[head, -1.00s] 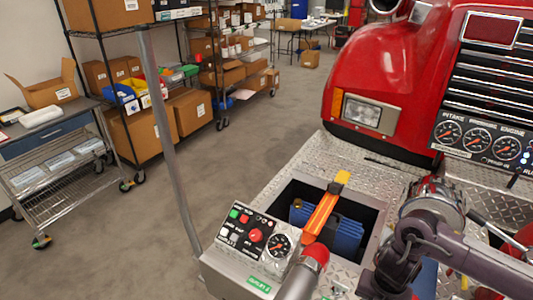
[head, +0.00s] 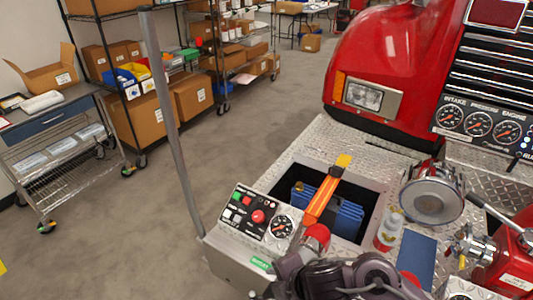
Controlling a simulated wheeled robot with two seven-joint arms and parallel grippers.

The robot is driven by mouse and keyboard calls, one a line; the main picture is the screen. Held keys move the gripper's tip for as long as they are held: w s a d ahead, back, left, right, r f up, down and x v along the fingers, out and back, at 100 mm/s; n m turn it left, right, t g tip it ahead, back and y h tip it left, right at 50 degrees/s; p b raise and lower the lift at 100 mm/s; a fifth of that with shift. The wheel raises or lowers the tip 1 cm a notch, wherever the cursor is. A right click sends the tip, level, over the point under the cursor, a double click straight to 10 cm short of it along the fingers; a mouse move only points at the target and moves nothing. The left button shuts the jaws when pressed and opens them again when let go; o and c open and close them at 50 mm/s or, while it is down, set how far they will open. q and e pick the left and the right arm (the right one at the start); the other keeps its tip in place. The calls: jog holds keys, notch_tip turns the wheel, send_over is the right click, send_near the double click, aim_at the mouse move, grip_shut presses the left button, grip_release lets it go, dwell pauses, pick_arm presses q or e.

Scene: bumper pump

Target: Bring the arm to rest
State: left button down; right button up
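My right arm and gripper (head: 345,280) show as dark, bulky parts at the bottom of the head view, in front of the bumper. I cannot make out the fingertips or whether they hold anything. They lie near the lower end of an orange bar with a yellow tip (head: 325,197), which reaches over an open well (head: 283,192) in the bumper. A red collar (head: 318,235) shows by the bar's lower end, partly covered by my arm. My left gripper is not in view.
Blue folded material (head: 348,221) lies in the well. A control panel (head: 255,215) with buttons and a gauge is left of it. A clear, red-based bottle (head: 389,230) and a round metal cap (head: 432,195) stand right. A grey pole (head: 172,125) rises left; open floor lies beyond.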

jog(key=s+d+r+m+g+h, duration=0.1)
jog(key=s+d+m+h, duration=0.3)
jog(key=d+m, duration=0.6)
jog(key=s+d+m+g+h, duration=0.1)
jog(key=s+d+m, duration=0.55)
jog(key=m, duration=0.55)
notch_tip(320, 180, down, 35)
jog(key=s+g+b, duration=0.1)
jog(key=s+b, duration=0.1)
jog(key=b, duration=0.4)
jog(key=s+d+f+b, duration=0.2)
jog(key=s+f, duration=0.7)
jog(key=f, duration=0.2)
jog(key=s+d+f+g+b, duration=0.1)
jog(key=s+d+f+b, duration=0.1)
jog(key=s+f, duration=0.8)
notch_tip(320, 180, down, 3)
jog(key=shift+r+g+b, duration=0.2)
jog(key=shift+g+b, duration=0.1)
jog(key=shift+b, duration=0.1)
jog(key=shift+o, duration=0.2)
jog(key=shift+s, duration=0.1)
